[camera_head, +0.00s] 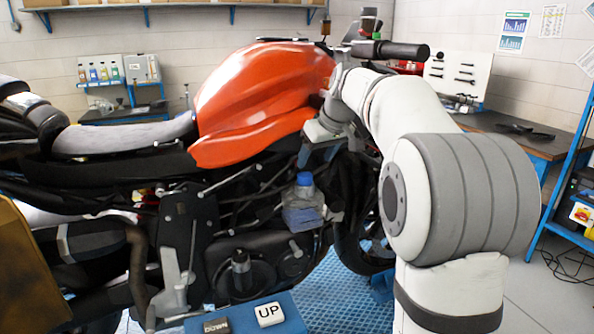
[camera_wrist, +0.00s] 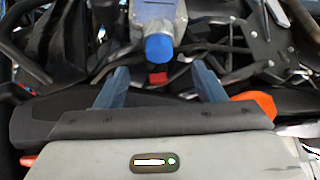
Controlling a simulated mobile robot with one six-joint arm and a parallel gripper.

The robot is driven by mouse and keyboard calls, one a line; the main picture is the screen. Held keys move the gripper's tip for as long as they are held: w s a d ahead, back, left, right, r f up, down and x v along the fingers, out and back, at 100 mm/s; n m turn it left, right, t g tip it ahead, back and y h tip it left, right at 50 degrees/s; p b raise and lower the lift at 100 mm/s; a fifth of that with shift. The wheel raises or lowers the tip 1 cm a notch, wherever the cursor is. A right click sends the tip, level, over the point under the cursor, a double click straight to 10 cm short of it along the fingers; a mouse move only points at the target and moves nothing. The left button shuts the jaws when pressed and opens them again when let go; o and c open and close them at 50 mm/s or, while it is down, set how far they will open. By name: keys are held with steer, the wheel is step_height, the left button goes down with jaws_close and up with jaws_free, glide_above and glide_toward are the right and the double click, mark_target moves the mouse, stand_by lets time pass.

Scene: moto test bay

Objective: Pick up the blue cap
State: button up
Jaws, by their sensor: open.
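The blue cap (camera_head: 305,180) sits on top of a clear, pale container (camera_head: 303,208) beside the motorcycle's engine. In the wrist view the cap (camera_wrist: 159,48) is round and bright blue, on the pale container (camera_wrist: 155,14), ahead of my gripper and near its centre line. My gripper (camera_wrist: 161,80) is open, with its two blue-grey fingers wide apart and nothing between them touching the cap. In the head view my gripper (camera_head: 318,158) hangs just above the cap, slightly to its right. The far side of the cap is hidden.
The motorcycle's orange tank (camera_head: 262,95) stands close to my wrist, with frame tubes and cables around the container. A blue stand with UP (camera_head: 270,313) and DOWN (camera_head: 217,326) buttons is in front. A workbench (camera_head: 515,140) stands at the right.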

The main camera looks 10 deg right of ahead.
mark_target(306, 176)
steer(key=p+x, duration=0.2)
steer(key=x, duration=0.5)
steer(key=shift+w+a+f, duration=0.1)
steer(key=shift+w+f, duration=0.1)
steer(key=shift+w, duration=0.1)
steer(key=shift+c, duration=0.4)
steer(key=c, duration=1.2)
